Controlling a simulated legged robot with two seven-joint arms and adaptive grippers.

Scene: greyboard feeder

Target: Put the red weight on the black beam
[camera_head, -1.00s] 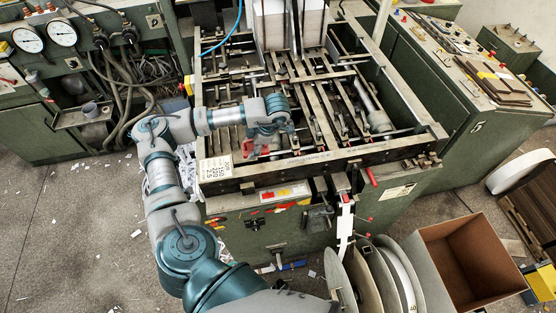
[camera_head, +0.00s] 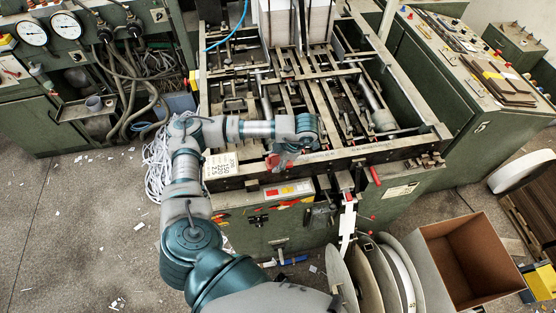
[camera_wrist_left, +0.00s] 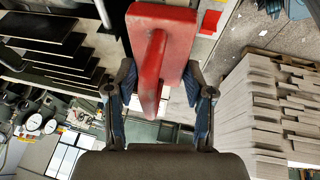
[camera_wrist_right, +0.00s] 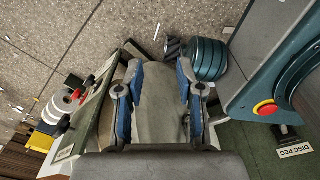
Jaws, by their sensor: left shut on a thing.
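The red weight (camera_wrist_left: 165,35) is held between the two fingers of my left gripper (camera_wrist_left: 158,92), and fills the space ahead of the palm in the left wrist view. In the head view the weight (camera_head: 272,162) is a small red patch beneath my left gripper (camera_head: 283,157), close to the near black beam (camera_head: 350,160). I cannot tell whether the weight touches the beam. The beam runs across the front of the green machine. My right gripper (camera_wrist_right: 158,100) shows only in the right wrist view, its fingers wide apart; a grey-brown surface shows between them.
A white label plate (camera_head: 220,165) sits at the beam's left end. Metal rails and rods fill the machine bed behind it. A red handle (camera_head: 375,175) stands in front of the beam. Discs (camera_head: 365,275) and an open brown box (camera_head: 465,260) stand at front right.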

